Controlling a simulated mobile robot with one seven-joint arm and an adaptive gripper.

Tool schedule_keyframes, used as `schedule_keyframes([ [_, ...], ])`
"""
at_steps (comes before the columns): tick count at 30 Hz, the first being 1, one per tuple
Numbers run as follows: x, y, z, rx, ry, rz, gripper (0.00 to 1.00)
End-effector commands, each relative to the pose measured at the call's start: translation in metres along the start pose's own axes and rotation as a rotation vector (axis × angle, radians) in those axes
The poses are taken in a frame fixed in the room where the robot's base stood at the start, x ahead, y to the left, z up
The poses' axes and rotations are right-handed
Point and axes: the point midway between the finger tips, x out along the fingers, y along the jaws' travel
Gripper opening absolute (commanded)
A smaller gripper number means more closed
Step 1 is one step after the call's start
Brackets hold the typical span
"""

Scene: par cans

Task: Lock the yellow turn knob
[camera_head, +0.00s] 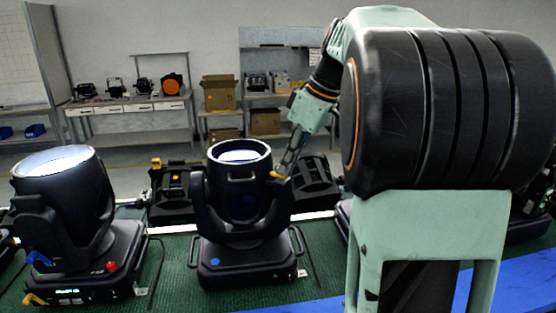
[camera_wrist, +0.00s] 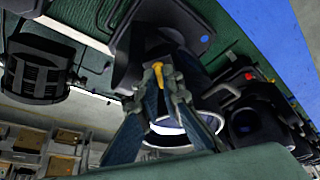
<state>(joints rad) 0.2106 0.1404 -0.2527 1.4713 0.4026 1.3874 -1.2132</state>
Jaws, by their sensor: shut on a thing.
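The yellow turn knob (camera_head: 275,175) is on the upper right side of the middle black moving-head lamp (camera_head: 243,207), beside its round head. In the wrist view the knob (camera_wrist: 157,73) shows as a small yellow lever between my fingertips. My gripper (camera_head: 284,170) reaches down to it from the upper right and is shut on it. In the wrist view the two fingers of my gripper (camera_wrist: 163,78) close in from both sides around the knob. The fingertips hide part of the knob, so its exact turn is hard to tell.
Another lamp (camera_head: 62,180) stands at the left, with a blue knob (camera_head: 38,258), a red knob (camera_head: 112,267) and a yellow knob (camera_head: 35,299). More black fixtures (camera_head: 315,180) stand behind. The green mat (camera_head: 180,290) is clear in front. Shelves and cardboard boxes (camera_head: 219,92) are far back.

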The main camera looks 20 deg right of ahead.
Motion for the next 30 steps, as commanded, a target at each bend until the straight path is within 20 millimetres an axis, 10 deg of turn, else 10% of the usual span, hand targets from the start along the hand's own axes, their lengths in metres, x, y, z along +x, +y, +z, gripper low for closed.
schedule_keyframes([
  [20, -0.0003, 0.0015, 0.0004, -0.062, -0.001, -0.024, 0.00],
  [30, -0.0001, 0.0012, 0.0002, -0.060, -0.001, -0.024, 0.24],
])
